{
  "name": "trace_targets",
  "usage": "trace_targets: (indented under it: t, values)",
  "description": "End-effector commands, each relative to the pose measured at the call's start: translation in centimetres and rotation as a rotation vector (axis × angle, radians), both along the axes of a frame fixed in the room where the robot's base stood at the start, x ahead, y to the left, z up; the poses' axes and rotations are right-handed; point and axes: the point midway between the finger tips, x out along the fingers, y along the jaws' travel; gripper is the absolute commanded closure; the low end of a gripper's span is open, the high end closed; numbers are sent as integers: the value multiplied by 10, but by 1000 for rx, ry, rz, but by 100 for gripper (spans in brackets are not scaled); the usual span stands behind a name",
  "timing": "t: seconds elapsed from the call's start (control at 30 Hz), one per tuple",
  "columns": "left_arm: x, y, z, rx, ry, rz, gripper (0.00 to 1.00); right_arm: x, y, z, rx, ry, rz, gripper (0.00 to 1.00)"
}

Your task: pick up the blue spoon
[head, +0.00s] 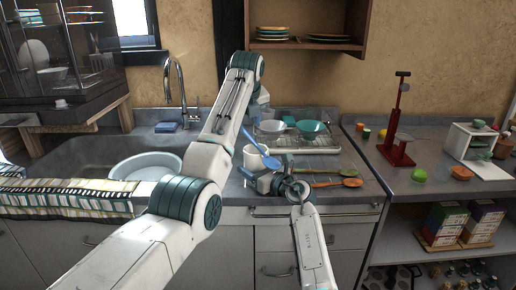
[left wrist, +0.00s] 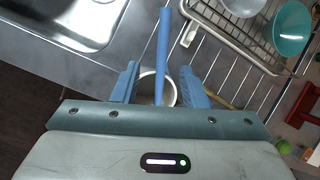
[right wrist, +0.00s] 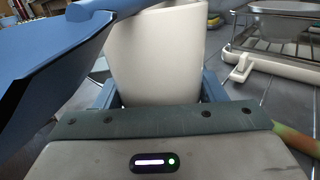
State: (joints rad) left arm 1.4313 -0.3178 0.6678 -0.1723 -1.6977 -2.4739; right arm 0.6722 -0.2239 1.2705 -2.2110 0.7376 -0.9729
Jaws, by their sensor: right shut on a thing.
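The blue spoon (head: 256,143) leans at a slant by a white cup (head: 251,158). In the left wrist view the spoon (left wrist: 163,50) runs down to the cup (left wrist: 145,90), whose rim shows behind it. My left gripper (left wrist: 162,78) is open, with its two blue fingers on either side of the spoon and a gap at each side. My right gripper (right wrist: 158,95) is shut on the cup (right wrist: 155,50). A large blue shape, which I cannot identify for sure, fills the upper left of the right wrist view.
A dish rack (head: 318,145) with a white pan and a teal pan (head: 311,128) stands behind. The sink with a pale basin (head: 146,167) is at left. A red stand (head: 396,150) is on the right counter.

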Motion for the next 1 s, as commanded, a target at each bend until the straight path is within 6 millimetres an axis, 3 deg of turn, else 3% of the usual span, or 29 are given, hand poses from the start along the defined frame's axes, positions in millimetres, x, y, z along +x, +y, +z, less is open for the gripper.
trace_targets:
  t: [0.4,0.67,0.7,0.9,1.0]
  values:
    - [19,-3,-46,0,1,0,60,0,0,0,0,0,0,71]
    - [21,-3,-49,-1,-2,-1,60,0,0,0,0,0,0,71]
    - [21,-3,-49,-1,-2,-1,62,0,0,0,0,0,0,71]
    - [21,-3,-49,0,-1,0,100,0,0,0,0,0,0,71]
    - [20,-3,-49,0,-1,0,100,0,0,0,1,1,0,71]
